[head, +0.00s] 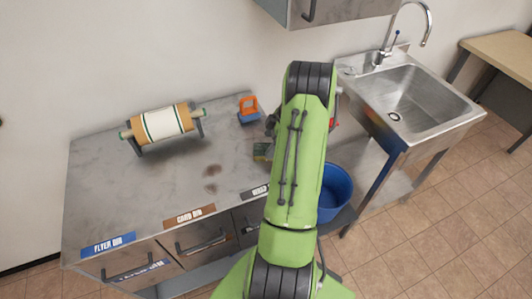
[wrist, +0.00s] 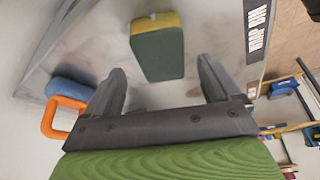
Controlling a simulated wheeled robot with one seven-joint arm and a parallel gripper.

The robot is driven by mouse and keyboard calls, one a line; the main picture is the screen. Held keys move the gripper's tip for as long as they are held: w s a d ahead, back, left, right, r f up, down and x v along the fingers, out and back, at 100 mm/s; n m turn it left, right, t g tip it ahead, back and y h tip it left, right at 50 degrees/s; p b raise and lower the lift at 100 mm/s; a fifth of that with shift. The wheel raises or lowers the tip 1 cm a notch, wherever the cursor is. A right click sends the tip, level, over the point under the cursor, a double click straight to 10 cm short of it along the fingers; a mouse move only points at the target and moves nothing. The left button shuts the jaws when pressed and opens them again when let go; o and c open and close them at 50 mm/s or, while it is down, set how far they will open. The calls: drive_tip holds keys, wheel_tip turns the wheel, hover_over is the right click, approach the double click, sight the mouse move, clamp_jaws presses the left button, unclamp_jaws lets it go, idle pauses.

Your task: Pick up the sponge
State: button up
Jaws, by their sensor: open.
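The sponge (wrist: 158,52) is a block with a dark green face and a yellow edge. In the wrist view it lies on the grey counter, ahead of and between the two finger tips. My gripper (wrist: 161,68) is open and empty, with a finger on either side of the space before the sponge. In the head view the sponge (head: 261,151) shows only in part at the counter's right side, beside my green arm. My gripper is mostly hidden behind the arm there.
An orange-and-blue object (head: 248,109) stands near the counter's back edge. A roller on a stand (head: 162,124) is at the back left. Dark stains mark the middle of the metal counter (head: 120,195). A blue bucket (head: 335,190) and a sink (head: 415,100) are to the right.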

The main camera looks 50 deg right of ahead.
sight(266, 149)
drive_tip(key=x, duration=0.4)
drive_tip(key=shift+f, duration=0.1)
drive_tip(key=shift+f, duration=0.1)
drive_tip(key=c, duration=1.1)
wheel_tip(266, 149, up, 10)
drive_tip(key=shift+r+p, duration=0.15)
drive_tip(key=shift+p, duration=0.25)
